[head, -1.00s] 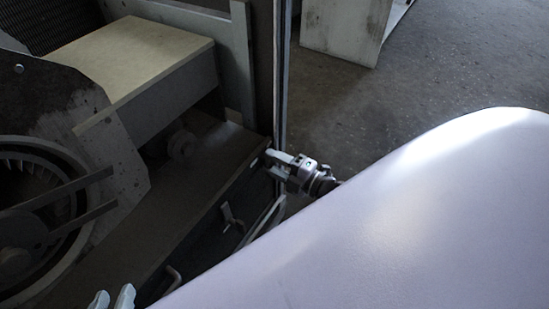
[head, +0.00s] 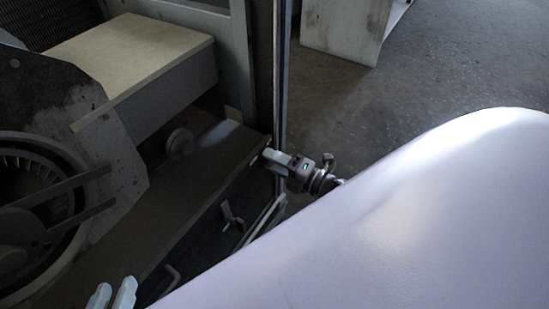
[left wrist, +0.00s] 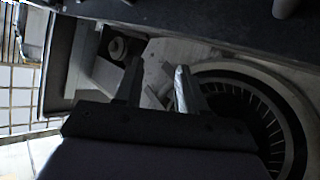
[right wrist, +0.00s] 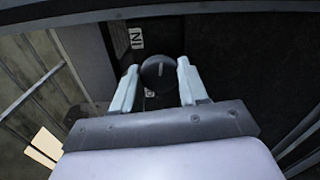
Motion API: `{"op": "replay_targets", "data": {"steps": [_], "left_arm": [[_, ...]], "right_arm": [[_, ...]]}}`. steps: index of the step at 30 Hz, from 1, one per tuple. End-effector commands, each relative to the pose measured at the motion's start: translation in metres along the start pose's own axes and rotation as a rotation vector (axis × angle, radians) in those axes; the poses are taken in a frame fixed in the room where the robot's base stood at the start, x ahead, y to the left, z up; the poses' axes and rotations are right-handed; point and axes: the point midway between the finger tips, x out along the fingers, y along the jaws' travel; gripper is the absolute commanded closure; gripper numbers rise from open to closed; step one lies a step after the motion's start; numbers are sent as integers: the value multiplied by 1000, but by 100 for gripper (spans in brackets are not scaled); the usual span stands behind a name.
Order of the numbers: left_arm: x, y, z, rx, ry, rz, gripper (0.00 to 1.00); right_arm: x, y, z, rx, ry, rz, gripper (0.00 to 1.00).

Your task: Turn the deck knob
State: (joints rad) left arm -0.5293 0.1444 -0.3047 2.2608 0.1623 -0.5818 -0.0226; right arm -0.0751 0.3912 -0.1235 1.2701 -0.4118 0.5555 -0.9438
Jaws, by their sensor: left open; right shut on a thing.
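The deck knob (right wrist: 158,72) is a dark round knob with a pale line on its face, seen in the right wrist view. My right gripper (right wrist: 155,80) has one finger on each side of it and is shut on it.
A round blower housing (head: 40,165) with a finned wheel is at the left. A pale-topped box (head: 135,50) stands over the deck, with a small round fitting (head: 180,142) below it. Dark handles (head: 232,218) are on the front face.

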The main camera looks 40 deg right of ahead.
Motion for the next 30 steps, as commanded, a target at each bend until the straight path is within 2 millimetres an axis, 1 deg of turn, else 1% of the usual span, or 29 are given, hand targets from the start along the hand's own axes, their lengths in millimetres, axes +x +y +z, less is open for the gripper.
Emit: {"op": "replay_targets", "data": {"steps": [4, 5, 6, 7, 15, 18, 20, 27, 30], "left_arm": [[0, 0, 0, 4, -2, 0, 60], [0, -1, 0, 5, -2, 0, 60], [0, -1, 1, 5, -2, 0, 60], [0, -1, 1, 5, -2, 0, 60], [-1, -1, 1, 6, -4, 0, 60], [-2, -1, 1, 8, -7, -2, 60], [-3, -1, 0, 11, -9, -5, 60], [-9, -5, -1, 40, -20, -31, 60], [-10, -8, -1, 51, -23, -42, 60]], "right_arm": [[0, -1, -1, 2, 1, -2, 87], [0, -1, -1, 2, 1, -2, 50], [0, -1, -1, 2, 1, -2, 37], [0, -1, -1, 2, 1, -2, 31], [0, 0, 0, 2, 0, -1, 31], [-5, 0, 0, 3, 0, -2, 31], [-11, 0, 0, 3, 0, -2, 31], [-48, 0, 0, 3, 0, -4, 31], [-61, 0, 0, 4, 0, -4, 31]]}}
